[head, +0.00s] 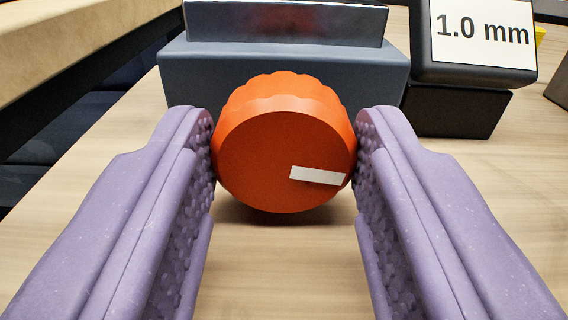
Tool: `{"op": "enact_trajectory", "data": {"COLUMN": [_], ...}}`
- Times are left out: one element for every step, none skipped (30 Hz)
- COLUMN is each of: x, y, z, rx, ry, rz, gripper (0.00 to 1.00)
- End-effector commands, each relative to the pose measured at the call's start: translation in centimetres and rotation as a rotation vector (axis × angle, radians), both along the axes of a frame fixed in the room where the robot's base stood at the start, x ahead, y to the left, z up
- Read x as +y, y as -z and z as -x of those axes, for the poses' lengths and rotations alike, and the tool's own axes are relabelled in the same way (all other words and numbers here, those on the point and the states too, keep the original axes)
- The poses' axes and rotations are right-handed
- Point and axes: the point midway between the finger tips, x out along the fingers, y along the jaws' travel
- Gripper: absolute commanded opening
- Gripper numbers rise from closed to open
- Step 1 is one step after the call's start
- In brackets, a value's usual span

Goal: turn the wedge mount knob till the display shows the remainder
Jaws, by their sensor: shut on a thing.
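The orange knob (270,150) has a ridged rim and a flat round face toward me. A white mark on its face points right and slightly down. The blue-grey wedge mount (200,85) stands right behind the knob, with a shiny metal block on top. My gripper (284,150) is shut on the knob, one purple studded finger on its left side and one on its right. The display (482,32) at the upper right is a dark box with a white screen reading "1.0 mm". The knob hides the middle of the mount's front.
The wooden table top (105,205) is clear around the knob. A dark base (455,110) carries the display, close to the right of the mount. A raised beige edge (70,50) runs along the left. A small yellow thing (540,35) shows partly behind the display.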

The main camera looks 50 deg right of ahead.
Motion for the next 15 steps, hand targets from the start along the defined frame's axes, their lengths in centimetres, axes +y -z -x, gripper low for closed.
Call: {"op": "enact_trajectory", "data": {"x": [-0.07, -0.09, -0.09, -0.11, -0.12, -0.09, -0.08, -0.09, -0.08, -0.07, -0.06, -0.04, -0.04, -0.04, -0.04], "y": [0.03, 0.02, 0.03, 0.02, 0.02, 0.06, 0.08, 0.09, 0.09, 0.09, 0.09, 0.09, 0.09, 0.09, 0.10], "z": [0.06, 0.08, 0.09, 0.12, 0.12, 0.12, 0.11, 0.12, 0.12, 0.11, 0.11, 0.10, 0.10, 0.10, 0.10], "rx": [-0.046, -0.080, -0.126, -0.159, -0.189, -0.222, -0.241, -0.256, -0.268, -0.273, -0.274, -0.274, -0.274, -0.273, -0.273], "ry": [0.002, 0.002, 0.002, 0.003, 0.003, 0.002, 0.002, 0.002, 0.001, 0.001, 0.000, 0.000, 0.000, 0.000, 0.000], "rz": [-0.040, -0.070, -0.109, -0.137, -0.162, -0.190, -0.209, -0.221, -0.231, -0.235, -0.236, -0.236, -0.236, -0.236, -0.236], "gripper": [0.15, 0.15, 0.15, 0.15, 0.15, 0.15, 0.15, 0.15, 0.15, 0.15, 0.15, 0.15, 0.15, 0.15, 0.15]}}
